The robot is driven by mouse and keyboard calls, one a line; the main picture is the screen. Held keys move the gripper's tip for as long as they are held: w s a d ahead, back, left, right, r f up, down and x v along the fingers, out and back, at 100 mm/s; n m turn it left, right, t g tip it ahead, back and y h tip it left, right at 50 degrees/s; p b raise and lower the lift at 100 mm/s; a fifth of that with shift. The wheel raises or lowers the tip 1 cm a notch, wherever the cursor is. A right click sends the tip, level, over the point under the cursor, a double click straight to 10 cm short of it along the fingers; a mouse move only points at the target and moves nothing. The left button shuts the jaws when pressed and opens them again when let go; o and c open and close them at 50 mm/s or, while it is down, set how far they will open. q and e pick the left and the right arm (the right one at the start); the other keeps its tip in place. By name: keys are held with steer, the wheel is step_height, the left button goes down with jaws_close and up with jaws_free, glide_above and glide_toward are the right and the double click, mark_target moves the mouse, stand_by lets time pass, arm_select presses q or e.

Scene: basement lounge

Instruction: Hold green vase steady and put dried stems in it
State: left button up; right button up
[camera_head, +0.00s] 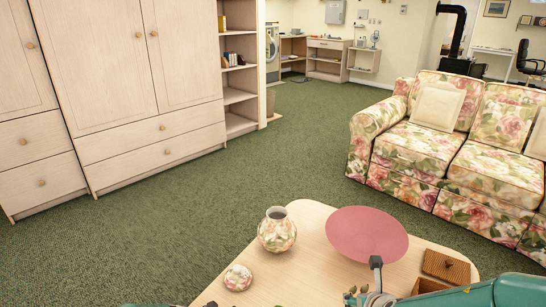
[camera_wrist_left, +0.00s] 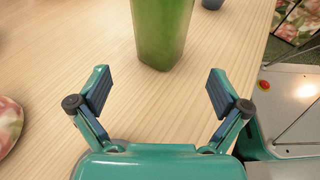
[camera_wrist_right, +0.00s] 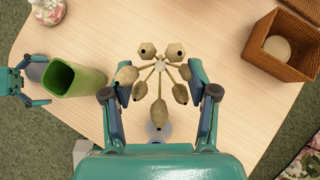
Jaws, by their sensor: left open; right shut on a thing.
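The green vase (camera_wrist_right: 75,80) stands upright on the table, its square-looking mouth open and seemingly empty. Its lower part also shows in the left wrist view (camera_wrist_left: 163,35), just beyond my left gripper (camera_wrist_left: 158,88). That gripper is open, its fingers spread, with bare table between them and the vase ahead, apart from them. My right gripper (camera_wrist_right: 160,88) is shut on the dried stems (camera_wrist_right: 152,88), a bunch with several brown pods spread out toward its camera. The bunch is to the right of the vase in the right wrist view. The lower stem ends are hidden.
A floral vase (camera_head: 277,232) and a round floral pot (camera_head: 238,278) stand on the table (camera_head: 312,222). A pink disc (camera_head: 366,234) sits above a grey stem. A woven basket (camera_wrist_right: 262,60) is at the right. The floral sofa (camera_head: 470,140) stands beyond open carpet.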

arm_select(q)
steer(key=shift+s+f, duration=0.1)
steer(key=shift+f, duration=0.3)
arm_select(e)
steer(key=shift+f, duration=0.15)
arm_select(q)
steer(key=shift+d+f, duration=0.1)
steer(key=shift+d, duration=0.35)
arm_select(e)
steer(key=shift+r, duration=0.25)
arm_select(q)
steer(key=p+x, duration=0.1)
steer(key=x, duration=0.3)
steer(key=shift+d+p, duration=0.25)
steer(key=shift+p, duration=0.15)
arm_select(e)
steer(key=shift+r, duration=0.65)
arm_select(q)
steer(key=shift+f+b+x, duration=0.25)
steer(key=shift+b+x, duration=0.45)
steer(key=shift+x, duration=0.45)
arm_select(e)
steer(key=shift+f, duration=0.65)
arm_select(q)
steer(key=shift+b+x, duration=0.4)
steer(key=shift+x, duration=0.55)
arm_select(e)
steer(key=shift+f, duration=0.45)
arm_select(q)
steer(key=shift+r, duration=0.1)
